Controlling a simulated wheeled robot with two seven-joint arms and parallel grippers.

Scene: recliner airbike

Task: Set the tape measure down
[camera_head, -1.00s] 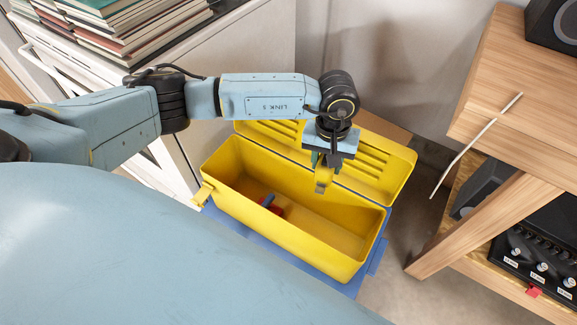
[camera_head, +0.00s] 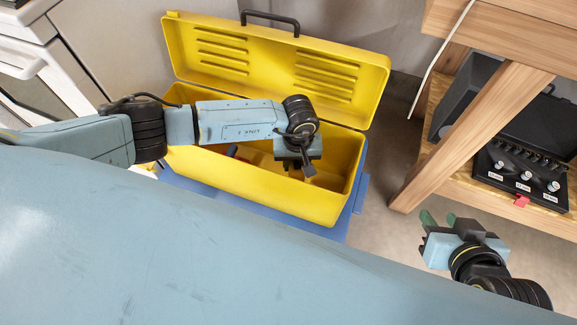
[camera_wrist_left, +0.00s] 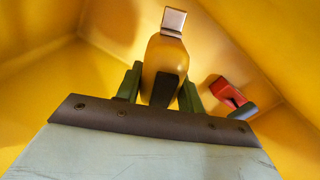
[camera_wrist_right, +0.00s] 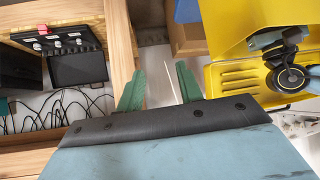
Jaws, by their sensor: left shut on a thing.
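The yellow tape measure (camera_wrist_left: 166,62), with a silver end tab and a dark lower part, is between the green fingers of my left gripper (camera_wrist_left: 161,88) in the left wrist view. The gripper is shut on it, inside the yellow toolbox (camera_head: 260,195). In the head view my left wrist hides most of the tape measure. The wrist view shows yellow walls close around it; whether it touches the floor I cannot tell. My right gripper (camera_head: 437,220) is empty and open, outside the toolbox to the right; its spread fingers show in the right wrist view (camera_wrist_right: 158,88).
A red and dark blue object (camera_wrist_left: 230,95) lies in the toolbox beside the tape measure. The toolbox lid (camera_head: 280,65) stands open at the back. A blue base (camera_head: 355,205) is under the box. A wooden bench (camera_head: 470,125) with black equipment stands right.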

